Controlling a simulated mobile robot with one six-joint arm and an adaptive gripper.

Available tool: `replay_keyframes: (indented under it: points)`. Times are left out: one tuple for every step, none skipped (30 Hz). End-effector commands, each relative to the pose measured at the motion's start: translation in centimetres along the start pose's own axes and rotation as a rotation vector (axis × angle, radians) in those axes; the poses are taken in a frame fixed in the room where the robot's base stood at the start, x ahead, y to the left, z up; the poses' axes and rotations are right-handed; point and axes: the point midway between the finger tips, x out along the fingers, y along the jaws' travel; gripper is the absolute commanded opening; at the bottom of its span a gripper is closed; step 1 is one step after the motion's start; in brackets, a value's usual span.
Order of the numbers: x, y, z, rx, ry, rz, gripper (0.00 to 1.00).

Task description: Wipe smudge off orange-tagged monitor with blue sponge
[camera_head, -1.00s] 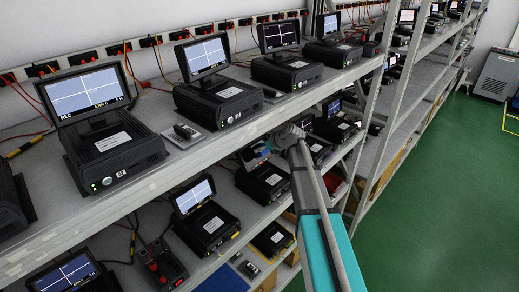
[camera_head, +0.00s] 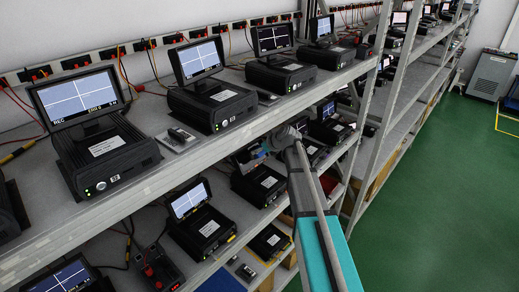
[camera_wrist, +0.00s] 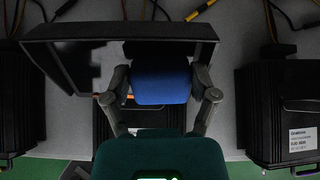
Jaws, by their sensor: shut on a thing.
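In the wrist view my gripper (camera_wrist: 160,88) is shut on the blue sponge (camera_wrist: 160,80), one finger on each side. The sponge is in front of a dark monitor (camera_wrist: 60,30), overlapping the right part of its screen; I cannot tell if they touch. A small bit of orange (camera_wrist: 98,96) shows by the left finger, partly hidden; I cannot tell if it is a tag. No smudge can be made out. In the head view my gripper (camera_head: 250,155) reaches in over the lower shelf among the black units; the sponge is hard to make out there.
The upper shelf (camera_head: 215,145) runs just above my gripper and carries several units with lit monitors. On the lower shelf a unit with a lit monitor (camera_head: 188,199) stands left of my gripper. In the wrist view a labelled black unit (camera_wrist: 285,110) stands at right. Green floor (camera_head: 430,200) is clear.

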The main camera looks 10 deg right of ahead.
Motion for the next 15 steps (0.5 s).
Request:
replay_keyframes:
  points:
    - [0.0, 0.2, 0.0, 0.000, 0.000, 0.000, 0.37]
    - [0.0, 0.4, 0.0, 0.000, 0.000, 0.000, 0.37]
    - [0.0, 0.6, 0.0, -0.001, 0.000, 0.000, 0.37]
    - [0.0, 0.8, 0.0, -0.001, 0.000, 0.000, 0.37]
    - [0.0, 1.0, 0.0, -0.001, 0.000, 0.000, 0.37]
    - [0.0, 1.2, 0.0, -0.001, 0.000, 0.001, 0.37]
    - [0.0, 1.4, 0.0, -0.001, 0.000, 0.001, 0.37]
    - [0.0, 1.6, 0.1, 0.000, 0.000, 0.001, 0.37]
    - [0.0, 1.9, 0.1, 0.000, 0.000, 0.001, 0.37]
    - [0.0, 2.1, 0.1, 0.000, 0.000, 0.001, 0.37]
    - [0.0, 2.3, 0.1, 0.000, 0.000, 0.001, 0.37]
    - [0.1, 2.5, 0.2, 0.000, -0.001, 0.001, 0.37]
    - [0.1, 2.7, 0.2, 0.000, -0.001, 0.001, 0.37]
    - [0.1, 2.9, 0.2, 0.000, -0.001, 0.001, 0.37]
    - [0.1, 3.1, 0.2, 0.000, -0.001, 0.001, 0.37]
